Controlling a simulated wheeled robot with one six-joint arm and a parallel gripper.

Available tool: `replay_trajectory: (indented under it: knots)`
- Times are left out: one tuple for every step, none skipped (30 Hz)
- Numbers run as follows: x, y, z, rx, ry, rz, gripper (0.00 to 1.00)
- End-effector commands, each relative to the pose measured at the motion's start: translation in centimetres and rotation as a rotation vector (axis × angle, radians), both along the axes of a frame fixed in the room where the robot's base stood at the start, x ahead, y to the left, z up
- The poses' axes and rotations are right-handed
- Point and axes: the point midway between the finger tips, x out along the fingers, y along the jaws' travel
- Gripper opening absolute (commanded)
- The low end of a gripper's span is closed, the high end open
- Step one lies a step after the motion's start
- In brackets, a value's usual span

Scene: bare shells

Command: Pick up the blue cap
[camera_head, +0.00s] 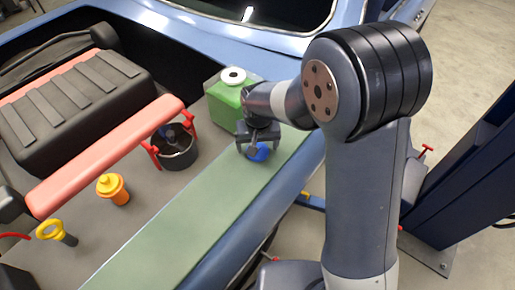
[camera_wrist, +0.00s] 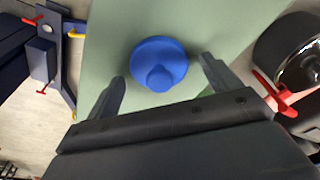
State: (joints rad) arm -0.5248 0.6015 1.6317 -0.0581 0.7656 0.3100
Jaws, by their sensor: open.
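The blue cap (camera_wrist: 159,62) is round with a raised knob, and lies on a pale green strip (camera_wrist: 112,40) in the wrist view. My gripper (camera_wrist: 163,72) is open there, with one finger on either side of the cap's near edge and no visible contact. In the head view the blue cap (camera_head: 259,152) shows just below my gripper (camera_head: 258,146), partly hidden by the fingers. I cannot tell the exact height of the fingers over the strip.
A green container (camera_head: 226,103) with a white lid stands close behind my gripper. A black round pot (camera_head: 178,155) with red clips, an orange-yellow canister (camera_head: 113,189) and a yellow-ringed dipstick (camera_head: 52,232) are to the left. The strip's front stretch is clear.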

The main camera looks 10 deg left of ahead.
Motion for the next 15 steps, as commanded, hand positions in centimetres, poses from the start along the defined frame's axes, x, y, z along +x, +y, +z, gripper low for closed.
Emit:
replay_trajectory:
  knots:
    - [0.02, -0.01, -0.04, 0.0, 0.0, 0.0, 0.84]
    - [0.02, -0.01, -0.05, 0.0, -0.001, 0.0, 0.84]
    - [0.02, -0.01, -0.04, 0.0, -0.001, 0.0, 0.84]
    - [0.02, -0.01, -0.03, 0.0, -0.001, 0.0, 0.84]
    - [0.02, -0.01, -0.03, 0.0, -0.001, 0.0, 0.84]
    - [0.01, 0.0, -0.03, 0.0, -0.001, 0.0, 0.83]
    - [0.01, 0.0, -0.03, 0.0, -0.001, 0.0, 0.8]
    - [0.01, 0.0, -0.02, 0.0, -0.001, 0.0, 0.78]
    - [0.01, 0.0, -0.02, 0.0, -0.001, 0.0, 0.75]
    - [0.01, 0.0, -0.01, 0.0, -0.001, 0.0, 0.72]
    - [0.01, 0.0, -0.01, 0.0, -0.001, 0.0, 0.7]
    - [0.02, 0.01, -0.01, 0.0, -0.001, 0.0, 0.66]
    - [0.02, 0.01, -0.01, 0.0, -0.001, 0.0, 0.64]
    - [0.01, 0.0, -0.01, 0.0, -0.001, 0.0, 0.62]
    - [0.02, 0.0, 0.0, 0.0, -0.001, 0.0, 0.58]
